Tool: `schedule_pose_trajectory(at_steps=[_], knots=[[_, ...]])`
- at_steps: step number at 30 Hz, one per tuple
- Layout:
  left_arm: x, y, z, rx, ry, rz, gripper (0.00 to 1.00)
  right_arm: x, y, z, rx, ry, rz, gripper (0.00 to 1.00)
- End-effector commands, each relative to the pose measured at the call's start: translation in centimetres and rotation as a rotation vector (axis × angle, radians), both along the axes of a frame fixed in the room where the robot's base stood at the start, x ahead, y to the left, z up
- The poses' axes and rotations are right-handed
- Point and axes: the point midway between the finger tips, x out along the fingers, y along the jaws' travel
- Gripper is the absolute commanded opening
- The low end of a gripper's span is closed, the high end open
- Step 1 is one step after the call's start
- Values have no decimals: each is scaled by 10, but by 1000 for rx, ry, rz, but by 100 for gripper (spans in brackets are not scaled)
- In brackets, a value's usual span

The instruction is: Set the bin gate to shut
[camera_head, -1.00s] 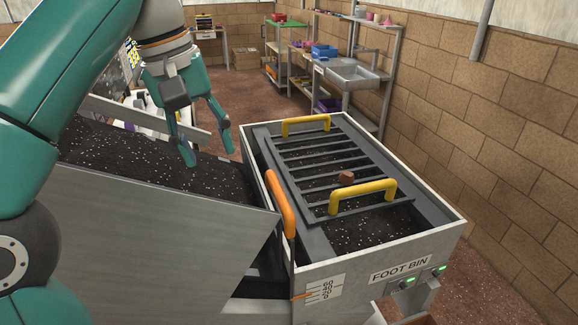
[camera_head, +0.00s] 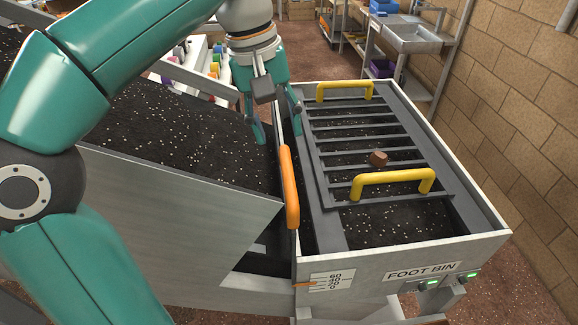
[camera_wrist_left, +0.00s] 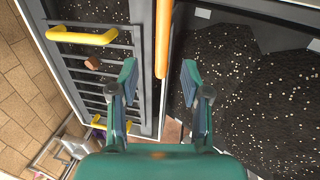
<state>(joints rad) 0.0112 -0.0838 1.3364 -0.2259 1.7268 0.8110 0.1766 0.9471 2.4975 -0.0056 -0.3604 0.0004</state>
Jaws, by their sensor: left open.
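The gate's orange handle (camera_head: 289,188) stands at the left edge of the bin labelled FOOT BIN (camera_head: 470,245), between the bin and the sloping chute of dark, speckled material (camera_head: 170,140). A scale marked 60 to 0 (camera_head: 333,281) is on the bin's front, with an orange pointer (camera_head: 304,285) near its lower marks. My left gripper (camera_head: 278,136) is open and empty, just beyond the handle's far end. In the left wrist view the orange handle (camera_wrist_left: 163,38) lies in line with the gap between the open fingers (camera_wrist_left: 158,76), nearer the left finger. The right gripper is out of view.
A dark grate (camera_head: 365,143) with two yellow handles (camera_head: 395,177) covers much of the bin, and a brown lump (camera_head: 378,158) lies on it. Green lamps (camera_head: 433,284) glow on the bin's front. A sink and shelves (camera_head: 412,38) stand behind, with a brick wall at right.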

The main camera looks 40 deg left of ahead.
Motion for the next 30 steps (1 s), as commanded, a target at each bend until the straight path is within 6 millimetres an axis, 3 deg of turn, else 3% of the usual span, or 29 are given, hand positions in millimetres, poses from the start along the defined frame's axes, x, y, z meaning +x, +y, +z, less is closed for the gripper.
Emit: schedule_pose_trajectory(at_steps=[9, 15, 28, 30], knots=[[9, -8, -64, 0, 3, -1, 48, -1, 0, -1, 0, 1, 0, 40], [13, -12, -88, 0, 0, -2, 48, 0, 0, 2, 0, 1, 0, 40], [16, -13, -98, -1, -2, -4, 48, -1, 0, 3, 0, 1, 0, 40], [16, -13, -98, -1, -2, -4, 36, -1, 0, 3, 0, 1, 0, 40]])
